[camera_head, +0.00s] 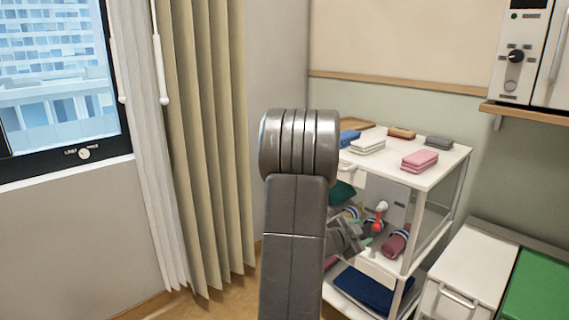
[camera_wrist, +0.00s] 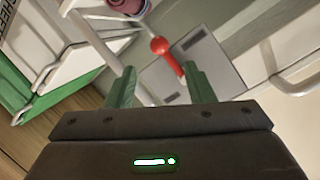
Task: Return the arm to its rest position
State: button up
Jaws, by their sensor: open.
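My arm (camera_head: 293,230) stands upright in the middle of the head view and hides part of the cart behind it. My gripper (camera_wrist: 160,82) is open, with two green fingers apart and nothing between them in the wrist view. In the head view my gripper (camera_head: 366,241) shows small, partly hidden, in front of the cart's middle shelf. A red-and-white object (camera_head: 378,218) is close beyond it; its red part (camera_wrist: 165,54) shows past the fingertips in the wrist view. I cannot tell whether they touch.
A white cart (camera_head: 447,170) holds folded cloths on top, including a pink one (camera_head: 419,160), rolled items on the middle shelf and a dark blue cloth (camera_head: 372,288) below. White and green cabinets (camera_head: 478,265) stand at right. A curtain (camera_head: 207,130) and window are at left.

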aim_at(377, 227)
jog(key=b+x, duration=0.1)
jog(key=x, duration=0.8)
jog(key=shift+s+a, duration=0.1)
jog(key=p+v, duration=0.2)
jog(key=v, duration=1.2)
jog(key=b+x, duration=0.2)
jog(key=x, duration=1.2)
jog(key=shift+f, duration=0.2)
jog(key=shift+s+d+r+n+p, duration=0.2)
jog(key=shift+d+r+n+p, duration=0.1)
jog(key=shift+n+p, duration=0.2)
jog(key=shift+s+d+n+g, duration=0.15)
jog(key=shift+s+n+g, duration=0.15)
jog(key=shift+n, duration=0.2)
